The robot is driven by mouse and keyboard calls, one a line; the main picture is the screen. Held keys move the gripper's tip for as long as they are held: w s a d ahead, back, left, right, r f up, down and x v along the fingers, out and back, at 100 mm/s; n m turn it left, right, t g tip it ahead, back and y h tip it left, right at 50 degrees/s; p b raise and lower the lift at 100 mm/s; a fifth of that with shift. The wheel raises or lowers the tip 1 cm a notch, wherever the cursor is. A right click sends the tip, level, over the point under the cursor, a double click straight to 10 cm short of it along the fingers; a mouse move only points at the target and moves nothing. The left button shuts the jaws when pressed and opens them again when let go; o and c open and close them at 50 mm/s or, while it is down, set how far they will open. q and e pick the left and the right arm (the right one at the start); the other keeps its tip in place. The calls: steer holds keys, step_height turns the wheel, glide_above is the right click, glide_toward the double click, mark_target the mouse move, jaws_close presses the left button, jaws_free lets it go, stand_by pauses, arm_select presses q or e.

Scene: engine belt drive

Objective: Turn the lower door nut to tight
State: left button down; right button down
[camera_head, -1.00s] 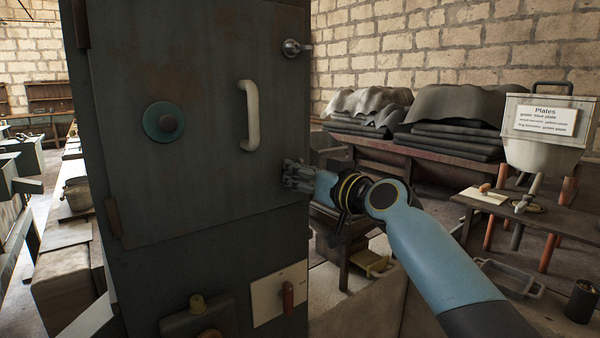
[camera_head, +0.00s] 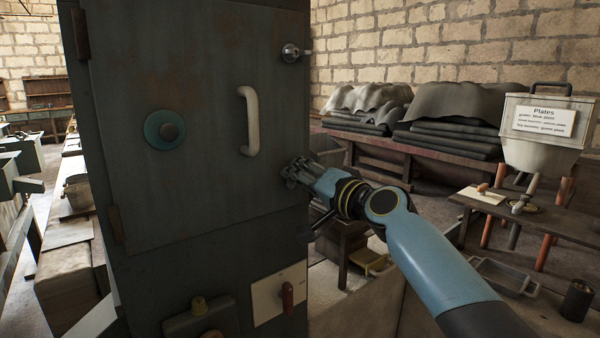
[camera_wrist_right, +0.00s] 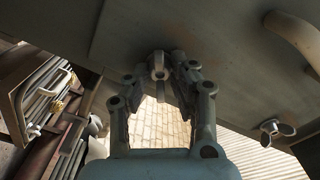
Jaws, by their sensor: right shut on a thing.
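The lower door nut (camera_wrist_right: 158,66) is a small metal wing nut near the lower right edge of the grey cabinet door (camera_head: 215,190). My right gripper (camera_head: 292,172) is at that door edge, and its fingers hide the nut in the head view. In the right wrist view my gripper (camera_wrist_right: 160,72) has one finger on each side of the nut and is shut on it. The upper door nut (camera_head: 291,52) sits at the door's upper right edge and also shows in the right wrist view (camera_wrist_right: 275,130). My left gripper is not in view.
A pale door handle (camera_head: 251,120) and a teal round knob (camera_head: 165,129) stick out from the door. A red switch (camera_head: 288,295) on a cream plate is below. A low table (camera_head: 530,215) and a bench of stacked dark sheets (camera_head: 450,150) stand to the right.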

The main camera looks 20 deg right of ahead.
steer(key=m+p, duration=0.2)
steer(key=m, duration=0.4)
steer(key=shift+m, duration=0.3)
steer(key=shift+f, duration=0.1)
stand_by(0.4)
steer(key=c, duration=1.1)
jaws_free()
steer(key=shift+d, duration=0.1)
steer(key=v, duration=1.2)
